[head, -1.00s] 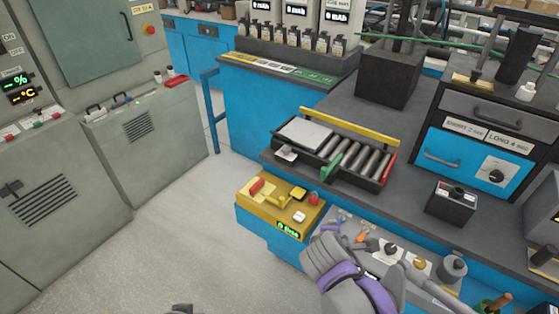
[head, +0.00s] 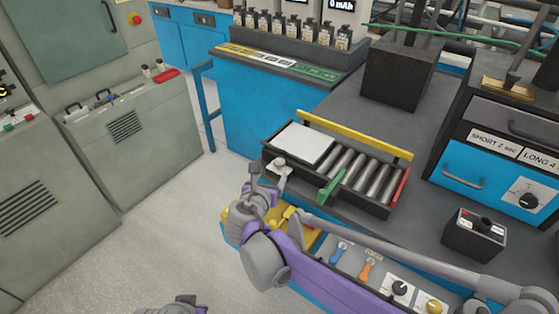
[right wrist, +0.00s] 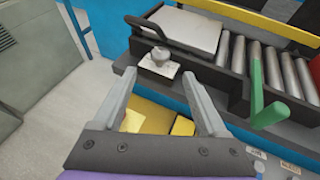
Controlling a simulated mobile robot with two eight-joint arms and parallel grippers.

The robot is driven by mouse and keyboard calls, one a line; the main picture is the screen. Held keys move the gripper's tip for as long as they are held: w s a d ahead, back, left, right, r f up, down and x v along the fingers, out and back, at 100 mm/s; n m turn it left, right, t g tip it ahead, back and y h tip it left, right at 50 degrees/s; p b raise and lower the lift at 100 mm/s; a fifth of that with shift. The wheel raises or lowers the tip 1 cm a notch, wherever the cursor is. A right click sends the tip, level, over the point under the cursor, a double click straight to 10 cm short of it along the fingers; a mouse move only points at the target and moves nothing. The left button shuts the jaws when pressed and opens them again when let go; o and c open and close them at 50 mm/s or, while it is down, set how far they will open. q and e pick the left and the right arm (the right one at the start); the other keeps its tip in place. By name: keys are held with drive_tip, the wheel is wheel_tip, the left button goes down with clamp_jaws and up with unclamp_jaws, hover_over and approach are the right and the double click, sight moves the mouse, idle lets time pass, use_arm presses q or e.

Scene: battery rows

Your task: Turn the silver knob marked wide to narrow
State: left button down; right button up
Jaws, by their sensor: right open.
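The silver knob (right wrist: 160,57) stands on a small pale plate (right wrist: 150,70) at the near left end of the roller tray. Its marking is too small to read. In the head view the knob (head: 279,163) shows just beyond my right gripper (head: 264,183). My right gripper is open and empty. In the right wrist view its fingertips (right wrist: 158,77) are to either side of the plate's near edge, with the knob a little beyond them and between them in the picture. I see no contact with the knob. My left gripper's fingers do not show.
The roller tray has metal rollers (head: 357,175), a flat grey platform (head: 304,143), a green lever (head: 329,188) and a yellow rail (head: 357,134). A yellow box (right wrist: 150,118) lies under my right gripper. A black box (head: 474,233) stands at right. The floor at left is clear.

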sight(279, 164)
drive_tip(key=x, duration=0.9)
drive_tip(key=shift+w+d, duration=0.1)
drive_tip(key=shift+w, duration=0.05)
clamp_jaws()
